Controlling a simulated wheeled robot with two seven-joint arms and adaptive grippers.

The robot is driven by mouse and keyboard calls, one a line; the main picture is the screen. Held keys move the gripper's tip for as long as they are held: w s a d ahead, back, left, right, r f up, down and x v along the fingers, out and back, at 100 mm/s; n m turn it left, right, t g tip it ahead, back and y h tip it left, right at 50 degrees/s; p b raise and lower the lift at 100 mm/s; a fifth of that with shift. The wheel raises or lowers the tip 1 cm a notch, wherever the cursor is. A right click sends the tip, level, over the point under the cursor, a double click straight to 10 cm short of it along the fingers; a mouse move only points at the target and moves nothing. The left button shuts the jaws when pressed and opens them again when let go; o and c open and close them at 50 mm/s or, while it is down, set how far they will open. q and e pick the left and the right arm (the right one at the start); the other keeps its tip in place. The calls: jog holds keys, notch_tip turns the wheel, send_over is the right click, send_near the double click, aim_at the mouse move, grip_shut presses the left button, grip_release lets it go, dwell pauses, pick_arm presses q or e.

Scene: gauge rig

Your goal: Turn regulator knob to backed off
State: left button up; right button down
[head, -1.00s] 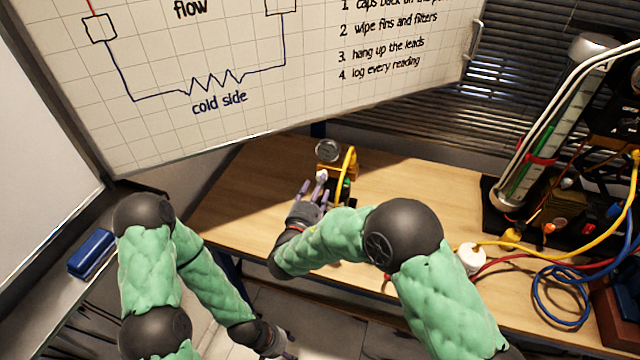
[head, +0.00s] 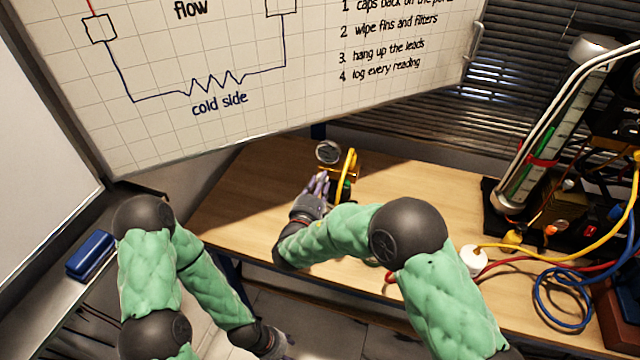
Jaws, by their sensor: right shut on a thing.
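The regulator (head: 351,172) stands on the wooden bench, with a round gauge (head: 328,152) at its top left and a yellow hose looping over it. My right gripper (head: 320,180) is at the front left of the regulator, just below the gauge. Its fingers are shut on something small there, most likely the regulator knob. The fingers hide the knob, so its turn cannot be read. My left gripper (head: 284,345) hangs low at the bottom of the view, off the bench; its fingers are small and partly cut by shadow.
The wooden bench (head: 250,190) is clear left of the regulator. At the right are a glass charging cylinder (head: 528,150), a white round fitting (head: 472,261), and red, yellow and blue hoses (head: 560,295). A whiteboard (head: 250,95) hangs behind. A blue eraser (head: 91,255) lies on the left ledge.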

jog(key=shift+n, duration=1)
jog(key=c, duration=0.9)
grip_release()
jog(key=shift+c, duration=0.2)
jog(key=shift+s, duration=0.15)
jog(key=v, duration=1.1)
jog(key=shift+s+a, duration=0.15)
jog(key=shift+s, duration=0.2)
jog(key=shift+f, duration=0.1)
